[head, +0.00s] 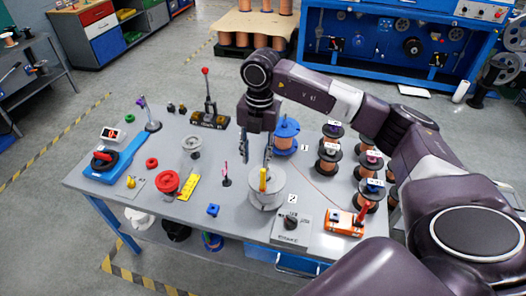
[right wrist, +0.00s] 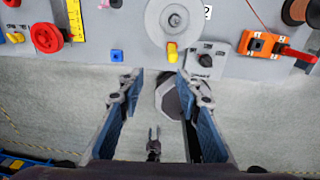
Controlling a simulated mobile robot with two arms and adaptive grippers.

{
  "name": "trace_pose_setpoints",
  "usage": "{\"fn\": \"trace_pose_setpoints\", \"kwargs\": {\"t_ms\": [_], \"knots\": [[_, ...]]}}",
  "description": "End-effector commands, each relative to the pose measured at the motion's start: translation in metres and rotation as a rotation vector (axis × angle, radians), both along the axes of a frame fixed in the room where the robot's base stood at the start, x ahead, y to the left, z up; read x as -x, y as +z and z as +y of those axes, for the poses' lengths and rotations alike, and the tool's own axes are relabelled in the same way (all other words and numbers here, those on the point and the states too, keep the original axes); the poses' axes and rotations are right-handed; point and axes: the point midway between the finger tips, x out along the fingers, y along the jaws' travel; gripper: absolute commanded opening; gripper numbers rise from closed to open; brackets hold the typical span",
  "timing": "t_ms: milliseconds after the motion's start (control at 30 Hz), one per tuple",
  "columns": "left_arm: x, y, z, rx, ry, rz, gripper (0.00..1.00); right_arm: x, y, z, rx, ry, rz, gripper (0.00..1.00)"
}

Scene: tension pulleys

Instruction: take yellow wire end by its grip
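The yellow grip (head: 263,179) of the wire end stands upright at the grey round drum (head: 262,200) near the table's front edge. In the right wrist view the yellow grip (right wrist: 172,52) shows at the front rim of the grey drum (right wrist: 172,18). My right gripper (head: 256,158) is open and empty, fingers pointing down, above and slightly left of the grip in the head view. In the right wrist view its spread fingers (right wrist: 160,78) lie below the grip in the picture, apart from it. My left gripper cannot be made out.
A grey box with a black knob (head: 291,222) and an orange tool (head: 345,222) stand right of the drum. Copper spools (head: 328,158) line the right side. A blue spool (head: 286,135) is behind. A small blue block (head: 213,210) lies left.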

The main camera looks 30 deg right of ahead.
Motion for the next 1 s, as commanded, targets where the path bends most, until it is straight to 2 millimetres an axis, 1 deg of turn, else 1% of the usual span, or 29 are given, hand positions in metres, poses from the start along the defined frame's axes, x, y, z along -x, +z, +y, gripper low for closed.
{"fn": "trace_pose_setpoints", "kwargs": {"t_ms": [33, 133, 267, 367, 467, 900, 1000], "knots": [[0.0, 0.0, 0.0, 0.0, 0.0, 0.0, 0.43, 0.001, 0.003, -0.01, 0.028, -0.019, 0.007, 0.32], [0.0, -0.001, 0.0, 0.0, 0.0, 0.0, 0.43, 0.002, 0.004, -0.021, 0.06, -0.041, 0.018, 0.32], [0.0, -0.004, 0.0, 0.0, 0.001, 0.0, 0.43, 0.003, 0.0, -0.023, 0.065, -0.044, 0.021, 0.32], [0.0, -0.009, 0.0, 0.0, 0.001, 0.0, 0.43, 0.003, -0.007, -0.022, 0.064, -0.042, 0.021, 0.32], [0.0, -0.016, 0.0, -0.001, 0.001, 0.0, 0.43, 0.003, -0.017, -0.022, 0.063, -0.041, 0.02, 0.32], [-0.001, -0.052, 0.001, -0.001, 0.0, -0.001, 0.43, 0.003, -0.07, -0.021, 0.06, -0.04, 0.02, 0.32], [-0.001, -0.058, 0.001, -0.001, 0.0, -0.001, 0.43, 0.003, -0.078, -0.021, 0.06, -0.04, 0.02, 0.32]]}}
